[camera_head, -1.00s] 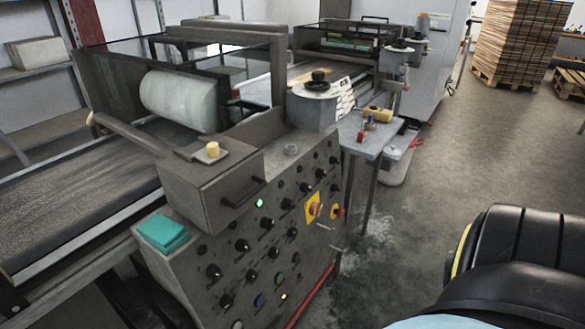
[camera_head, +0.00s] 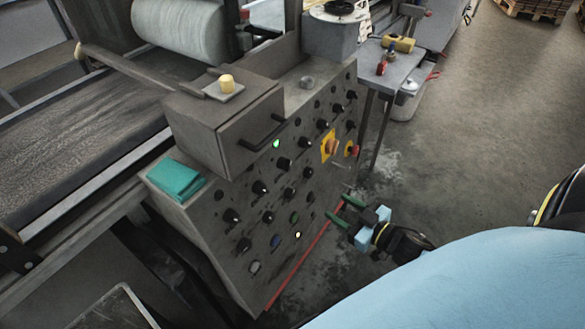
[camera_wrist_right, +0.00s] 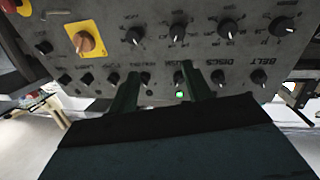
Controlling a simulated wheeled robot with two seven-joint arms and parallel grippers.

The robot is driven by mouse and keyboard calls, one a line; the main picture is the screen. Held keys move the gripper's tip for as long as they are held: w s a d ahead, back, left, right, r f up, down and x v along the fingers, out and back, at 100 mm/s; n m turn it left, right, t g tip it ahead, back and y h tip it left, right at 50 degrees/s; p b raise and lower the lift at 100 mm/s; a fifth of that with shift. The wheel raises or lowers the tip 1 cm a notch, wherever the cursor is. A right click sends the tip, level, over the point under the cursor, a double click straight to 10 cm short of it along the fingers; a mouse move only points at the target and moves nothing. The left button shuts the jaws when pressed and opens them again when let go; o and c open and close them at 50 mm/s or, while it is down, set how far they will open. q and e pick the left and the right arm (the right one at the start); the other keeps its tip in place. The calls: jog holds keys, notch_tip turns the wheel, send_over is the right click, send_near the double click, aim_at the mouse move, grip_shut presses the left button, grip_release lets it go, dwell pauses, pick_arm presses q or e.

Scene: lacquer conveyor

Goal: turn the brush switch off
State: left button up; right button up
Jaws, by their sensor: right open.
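The grey control panel (camera_head: 240,215) carries rows of black knobs and slopes toward me in the head view. My right gripper (camera_head: 344,210) is open and empty, its two green fingers just off the panel's right lower side. In the right wrist view the gripper (camera_wrist_right: 158,88) faces a lower row of knobs, with legible labels BELT and DISCS at right. A knob (camera_wrist_right: 178,77) left of DISCS, under a blurred label that may read BRUSH, shows beside the right-hand finger. A green light (camera_wrist_right: 180,96) glows below it. Its setting is unclear. My left gripper is not in view.
An orange rotary switch on a yellow plate (camera_head: 329,147) and a red knob (camera_head: 352,150) sit at the panel's upper right. A drawer-like box with a handle (camera_head: 222,125) and a teal cloth (camera_head: 176,180) are on top. The floor at right is clear.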

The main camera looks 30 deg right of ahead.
aim_at(285, 164)
notch_tip(285, 164, up, 7)
jog(key=a+n+t+y, duration=0.1)
jog(key=a+n+y, duration=0.1)
jog(key=y, duration=0.1)
jog(key=b+x, duration=0.1)
jog(key=x, duration=1.3)
jog(key=shift+w+d+b, duration=0.1)
jog(key=shift+d+b, duration=0.1)
jog(key=shift+b, duration=0.2)
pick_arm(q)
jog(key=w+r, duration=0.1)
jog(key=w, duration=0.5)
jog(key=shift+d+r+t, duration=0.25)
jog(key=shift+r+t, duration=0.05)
pick_arm(e)
jog(key=c, duration=1)
jog(key=shift+o, duration=0.2)
